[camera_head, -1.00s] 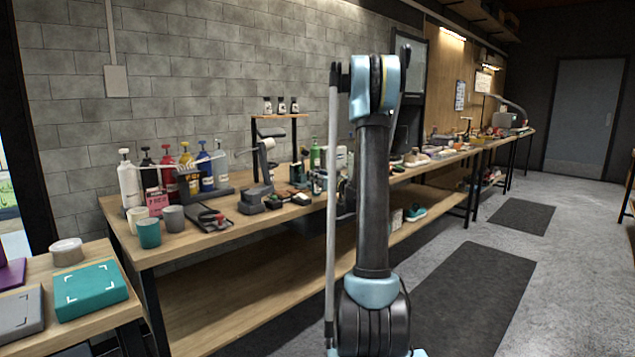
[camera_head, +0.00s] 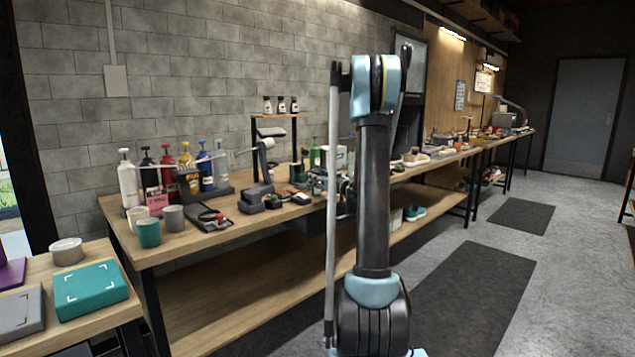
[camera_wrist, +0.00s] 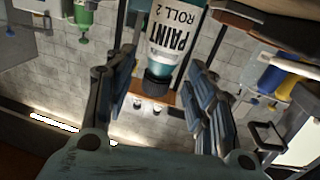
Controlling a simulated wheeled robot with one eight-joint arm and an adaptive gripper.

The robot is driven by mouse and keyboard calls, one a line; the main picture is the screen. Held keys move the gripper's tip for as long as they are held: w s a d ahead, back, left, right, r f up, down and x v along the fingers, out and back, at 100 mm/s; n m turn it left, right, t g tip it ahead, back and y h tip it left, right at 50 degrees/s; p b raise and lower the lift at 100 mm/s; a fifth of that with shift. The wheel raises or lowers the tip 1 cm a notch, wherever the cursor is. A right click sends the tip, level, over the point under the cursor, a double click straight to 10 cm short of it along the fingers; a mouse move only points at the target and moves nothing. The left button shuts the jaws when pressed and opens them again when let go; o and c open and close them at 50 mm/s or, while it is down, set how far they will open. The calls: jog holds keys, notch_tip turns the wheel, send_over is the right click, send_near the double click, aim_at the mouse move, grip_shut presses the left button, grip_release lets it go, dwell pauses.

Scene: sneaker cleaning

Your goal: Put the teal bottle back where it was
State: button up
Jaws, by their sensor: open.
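In the wrist view, which looks upside down, a bottle with a white label reading "PAINT ROLL 2" (camera_wrist: 168,40) shows a teal shoulder and a dark cap. The cap lies between the two fingers of my gripper (camera_wrist: 161,68), and the labelled body extends to the top edge. The fingers are spread, with gaps visible on both sides of the cap. I cannot tell how deep the bottle sits between them. In the head view, my arm hides most of the gripper and the place around it.
A green bottle (camera_wrist: 85,14) is near the gripper; it also shows in the head view (camera_head: 315,157). Pump bottles (camera_head: 168,168), a teal cup (camera_head: 148,232) and a grey cup (camera_head: 173,218) stand at the bench's left. A raised shelf (camera_head: 280,116) holds small bottles.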

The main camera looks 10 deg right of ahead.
jog(key=v, duration=1.1)
jog(key=s+a+f+g, duration=0.35)
jog(key=s+a, duration=0.35)
jog(key=s, duration=0.4)
jog(key=s+a+f+g, duration=0.2)
jog(key=s+a+g, duration=0.35)
jog(key=s, duration=0.45)
jog(key=s+d+f+m+g+h, duration=0.1)
jog(key=s+d+f+h, duration=0.1)
jog(key=s, duration=0.6)
jog(key=s+d+f+m+g+h, duration=0.2)
jog(key=s+f, duration=0.3)
jog(key=s, duration=0.3)
jog(key=s+d+f+m+g+h, duration=0.1)
jog(key=s+d+f+m+h, duration=0.1)
jog(key=s, duration=0.7)
jog(key=shift+d+f+g+h, duration=0.4)
jog(key=shift+d+f+h, duration=0.1)
jog(key=shift+f+h, duration=0.55)
jog(key=shift+r, duration=0.1)
